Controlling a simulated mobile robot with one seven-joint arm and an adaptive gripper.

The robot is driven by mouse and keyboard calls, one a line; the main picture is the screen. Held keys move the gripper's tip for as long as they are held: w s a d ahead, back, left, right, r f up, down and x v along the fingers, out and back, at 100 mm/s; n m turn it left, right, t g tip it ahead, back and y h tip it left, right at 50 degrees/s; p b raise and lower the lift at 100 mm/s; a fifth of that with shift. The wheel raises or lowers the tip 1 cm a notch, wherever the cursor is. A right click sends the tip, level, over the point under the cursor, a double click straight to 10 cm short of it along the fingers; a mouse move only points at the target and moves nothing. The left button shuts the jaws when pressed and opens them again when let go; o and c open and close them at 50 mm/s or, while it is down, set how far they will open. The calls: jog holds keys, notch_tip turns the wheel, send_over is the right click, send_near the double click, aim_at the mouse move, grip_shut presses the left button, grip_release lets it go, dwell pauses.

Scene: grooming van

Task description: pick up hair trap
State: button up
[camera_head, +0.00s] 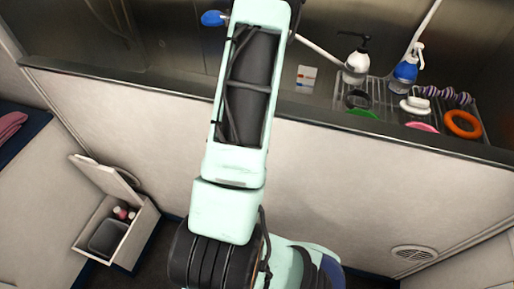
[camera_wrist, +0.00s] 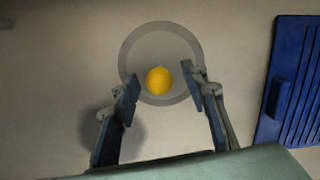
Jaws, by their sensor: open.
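In the wrist view a small round yellow piece (camera_wrist: 159,80), which looks like the hair trap, sits within a grey round drain-like disc (camera_wrist: 133,47) on a pale beige surface. My gripper (camera_wrist: 161,77) is open, with one finger to the left of the yellow piece and one to the right. A gap shows between it and each finger. I cannot tell how high the fingertips are above the surface. The yellow piece and my gripper do not show in the head view, where my arm reaches over the tub wall.
A blue slatted panel (camera_wrist: 288,85) lies to the right in the wrist view. In the head view a wire rack (camera_head: 385,96) by the tub rim holds bottles, an orange ring (camera_head: 463,124) and other small items. An open bin (camera_head: 108,238) stands at lower left.

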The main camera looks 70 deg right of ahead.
notch_tip(320, 180, down, 2)
jog(key=shift+a+f, duration=0.15)
jog(key=shift+f, duration=0.05)
grip_shut()
dwell(0.4)
